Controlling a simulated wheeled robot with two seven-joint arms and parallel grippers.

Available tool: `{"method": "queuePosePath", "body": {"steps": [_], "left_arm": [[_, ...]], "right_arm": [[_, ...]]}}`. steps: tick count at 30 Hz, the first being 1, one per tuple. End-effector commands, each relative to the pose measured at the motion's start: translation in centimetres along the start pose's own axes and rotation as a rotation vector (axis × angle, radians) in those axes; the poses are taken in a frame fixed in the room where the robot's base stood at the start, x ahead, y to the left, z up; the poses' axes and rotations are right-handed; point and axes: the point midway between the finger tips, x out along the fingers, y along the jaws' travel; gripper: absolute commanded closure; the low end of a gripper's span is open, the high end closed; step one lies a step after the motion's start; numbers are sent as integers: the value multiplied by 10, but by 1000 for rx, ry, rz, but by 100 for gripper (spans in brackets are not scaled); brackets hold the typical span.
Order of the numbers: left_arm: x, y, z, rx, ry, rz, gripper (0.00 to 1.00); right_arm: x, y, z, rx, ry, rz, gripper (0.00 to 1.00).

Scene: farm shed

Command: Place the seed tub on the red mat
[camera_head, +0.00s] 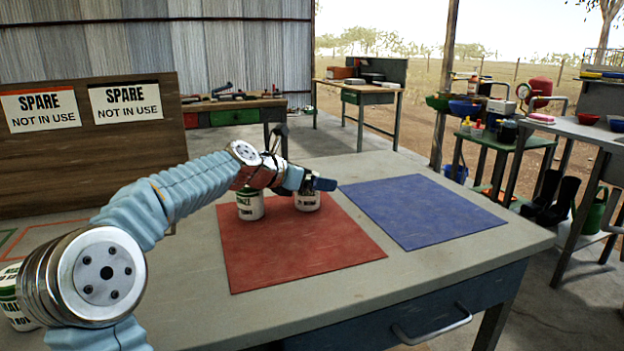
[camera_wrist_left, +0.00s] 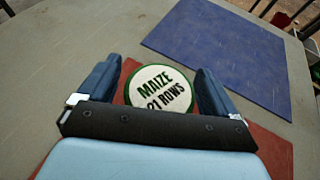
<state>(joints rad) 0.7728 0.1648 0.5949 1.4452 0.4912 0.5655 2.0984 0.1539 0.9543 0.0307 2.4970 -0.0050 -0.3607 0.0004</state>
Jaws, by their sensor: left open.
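A white seed tub with a green rim (camera_head: 307,201) stands upright near the back edge of the red mat (camera_head: 295,252). In the left wrist view its lid (camera_wrist_left: 161,88) reads "MAIZE 21 ROWS". My left gripper (camera_head: 310,183) is over this tub. Its blue fingers are open, one on each side of the lid, with a gap to each. A second white tub (camera_head: 250,205) stands to the left, also on the red mat, partly under my arm. A third tub (camera_head: 14,300) is at the left edge, partly hidden by my arm. My right gripper is out of view.
A blue mat (camera_head: 422,211) lies empty to the right of the red mat on the grey table (camera_head: 345,311). The front of the red mat is clear. A wooden board with "SPARE NOT IN USE" signs (camera_head: 90,150) stands behind my arm at left.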

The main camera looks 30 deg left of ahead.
Motion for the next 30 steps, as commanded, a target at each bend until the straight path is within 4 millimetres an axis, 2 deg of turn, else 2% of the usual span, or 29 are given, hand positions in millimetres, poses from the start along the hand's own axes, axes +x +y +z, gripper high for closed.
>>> {"method": "queuePosePath", "body": {"steps": [5, 8, 15, 19, 24, 30], "left_arm": [[-8, 1, 2, 1, 1, 2, 7], [-25, 1, 1, 2, 1, 6, 7], [-81, 0, 2, 2, 0, 4, 7], [-105, 0, 2, 1, 0, 3, 7], [-120, 0, 3, 1, 0, 1, 7], [-122, 0, 2, 0, 0, 0, 7]], "right_arm": [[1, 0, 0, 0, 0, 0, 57], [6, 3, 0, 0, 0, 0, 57], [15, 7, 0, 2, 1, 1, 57], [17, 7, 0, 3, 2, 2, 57], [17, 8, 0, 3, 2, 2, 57], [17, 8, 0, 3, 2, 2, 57]]}}
